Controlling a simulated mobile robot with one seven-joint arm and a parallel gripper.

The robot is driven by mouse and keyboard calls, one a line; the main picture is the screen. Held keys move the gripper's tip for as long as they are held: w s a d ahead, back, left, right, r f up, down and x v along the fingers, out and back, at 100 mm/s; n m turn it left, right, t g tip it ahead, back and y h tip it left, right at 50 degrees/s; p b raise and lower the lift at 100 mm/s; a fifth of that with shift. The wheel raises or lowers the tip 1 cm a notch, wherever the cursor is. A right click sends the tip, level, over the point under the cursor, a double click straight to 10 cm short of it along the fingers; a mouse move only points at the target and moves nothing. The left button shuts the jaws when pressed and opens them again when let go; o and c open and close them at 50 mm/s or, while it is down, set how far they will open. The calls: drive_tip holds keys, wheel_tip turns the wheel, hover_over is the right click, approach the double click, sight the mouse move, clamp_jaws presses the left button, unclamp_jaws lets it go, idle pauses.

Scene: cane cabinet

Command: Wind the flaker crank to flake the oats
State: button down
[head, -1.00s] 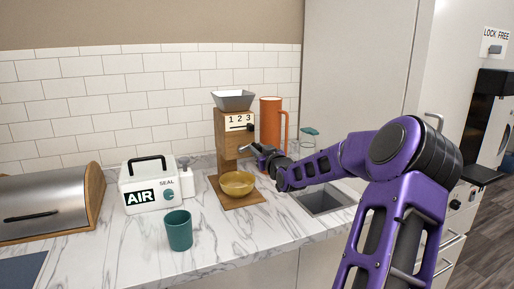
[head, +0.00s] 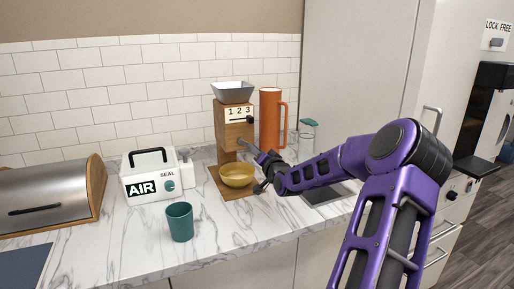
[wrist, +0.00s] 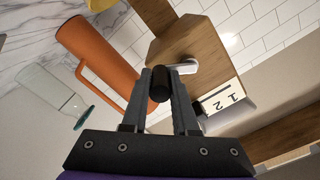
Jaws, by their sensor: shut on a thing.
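The flaker (head: 228,133) is a wooden upright with a grey hopper (head: 233,92) on top and a white 1-2-3 scale (head: 240,114) on its front. A yellow bowl (head: 237,176) stands on its wooden base under the body. My gripper (head: 262,164) is at the flaker's right side, low beside the bowl. In the wrist view my gripper (wrist: 160,78) is shut on the black crank knob (wrist: 160,85). The metal crank arm (wrist: 184,68) runs from the knob to the wooden side. No oats or flakes can be made out.
An orange jug (head: 270,120) stands close behind the gripper, with a glass jar (head: 307,136) to its right. A sink (head: 325,194) lies under my forearm. A white AIR SEAL box (head: 150,178) and a teal cup (head: 180,222) stand to the left.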

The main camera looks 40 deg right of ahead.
drive_tip(key=shift+a+f+m, duration=0.15)
drive_tip(key=shift+f+m, duration=0.05)
drive_tip(key=shift+m, duration=0.4)
drive_tip(key=shift+a+f+m, duration=0.1)
drive_tip(key=shift+f+m, duration=0.05)
drive_tip(key=shift+m, duration=0.45)
drive_tip(key=c, duration=0.7)
unclamp_jaws()
drive_tip(key=p+v, duration=0.1)
drive_tip(key=v, duration=1.6)
drive_tip(key=shift+s+f, duration=0.1)
drive_tip(key=shift+s, duration=0.1)
